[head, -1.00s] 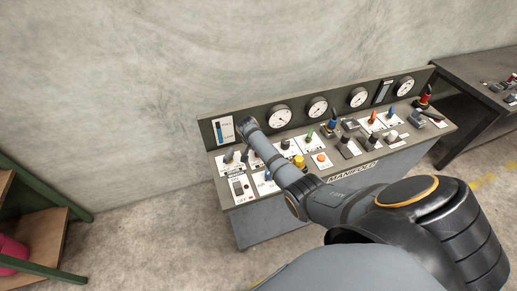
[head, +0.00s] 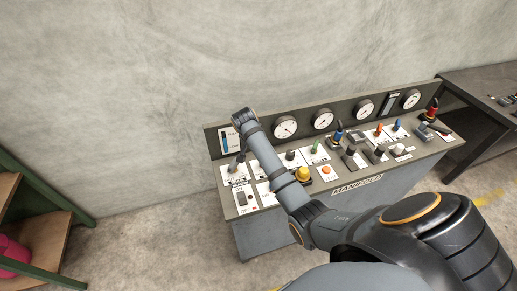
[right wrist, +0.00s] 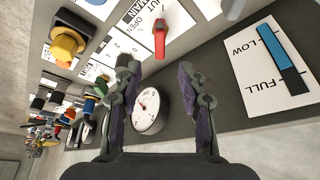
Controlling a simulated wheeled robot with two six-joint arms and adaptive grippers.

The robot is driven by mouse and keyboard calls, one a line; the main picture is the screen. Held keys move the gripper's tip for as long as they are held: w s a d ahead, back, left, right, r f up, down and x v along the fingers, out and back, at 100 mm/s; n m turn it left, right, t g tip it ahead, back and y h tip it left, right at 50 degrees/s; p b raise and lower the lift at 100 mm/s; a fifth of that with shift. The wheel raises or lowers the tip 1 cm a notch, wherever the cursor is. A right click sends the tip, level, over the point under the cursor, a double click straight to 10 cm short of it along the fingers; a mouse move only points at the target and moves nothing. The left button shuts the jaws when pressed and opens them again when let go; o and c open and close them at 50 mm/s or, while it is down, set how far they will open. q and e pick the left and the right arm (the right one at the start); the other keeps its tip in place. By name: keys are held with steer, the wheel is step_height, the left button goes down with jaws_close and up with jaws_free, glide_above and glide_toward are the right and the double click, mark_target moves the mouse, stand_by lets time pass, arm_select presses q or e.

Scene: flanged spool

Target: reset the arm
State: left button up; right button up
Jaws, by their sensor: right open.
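My right arm comes in from the lower right in the head view and reaches over the left part of the manifold panel (head: 300,224). Its wrist end hangs near the panel's left back corner, and its fingers cannot be made out there. In the right wrist view my right gripper (right wrist: 157,72) is open, with two purple-padded fingers apart and nothing between them. A round white gauge (right wrist: 150,110) shows beyond the gap, and a red lever (right wrist: 160,40) sits just past the fingertips. My left gripper is not in view.
The panel top carries several knobs and levers, among them a yellow knob (head: 302,174). Gauges (head: 284,127) line its upright back. A dark table (head: 480,88) stands at the right, a green-framed shelf (head: 45,232) at the left. The floor between shelf and panel is clear.

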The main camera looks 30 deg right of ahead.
steer(key=s+a+f+n+y, duration=0.1)
steer(key=s+a+f+n, duration=0.15)
steer(key=s, duration=0.35)
steer(key=s+a+f+n, duration=0.1)
steer(key=s+f+n, duration=0.1)
steer(key=s+n, duration=0.3)
steer(key=s+a+r+n+t+y, duration=0.1)
steer(key=s+a+r+n, duration=0.15)
steer(key=s, duration=0.55)
steer(key=s+a+r+n+y, duration=0.1)
steer(key=s+a+r+n, duration=0.15)
steer(key=s, duration=0.45)
step_height(320, 180, down, 29)
steer(key=s+d+g+b, duration=0.1)
steer(key=d+b, duration=0.2)
steer(key=b, duration=0.1)
steer(key=s+d+f+g+b, duration=0.1)
steer(key=s+f+b, duration=0.3)
steer(key=s+f, duration=1.5)
step_height(320, 180, down, 4)
steer(key=shift+s+r, duration=0.1)
steer(key=shift+s, duration=0.3)
